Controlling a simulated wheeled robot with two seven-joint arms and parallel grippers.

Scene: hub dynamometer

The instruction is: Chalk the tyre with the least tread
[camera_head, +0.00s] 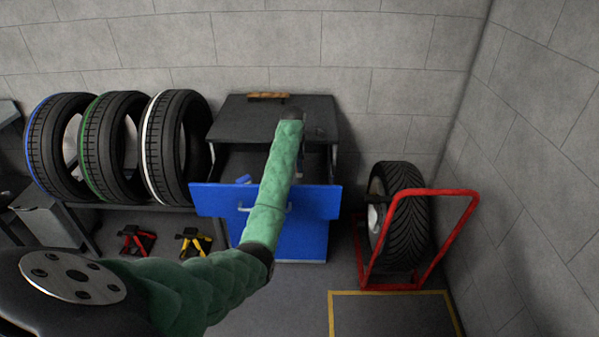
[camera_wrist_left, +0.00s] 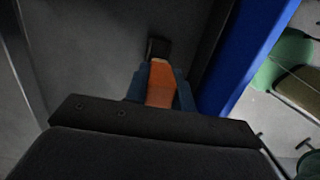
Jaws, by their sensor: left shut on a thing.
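Three tyres stand in a row on a rack at the left of the head view: one with a blue stripe (camera_head: 45,150), one with a green stripe (camera_head: 100,150) and one with a white stripe (camera_head: 165,150). My left arm reaches over the blue drawer (camera_head: 318,203), which is pulled out of the bench. My left gripper (camera_wrist_left: 160,88) is shut on an orange-handled thing (camera_wrist_left: 160,80) with a dark end, inside the drawer. The gripper is mostly hidden by my arm in the head view. A small blue thing (camera_head: 243,179) lies in the drawer at the left. My right gripper is out of view.
The bench top (camera_head: 235,115) carries a wooden-handled thing (camera_head: 267,96). A red frame (camera_head: 455,225) holds another tyre (camera_head: 403,225) at the right. A red stand (camera_head: 137,240) and a yellow stand (camera_head: 194,242) are below the rack. A yellow-edged floor area (camera_head: 390,315) is clear.

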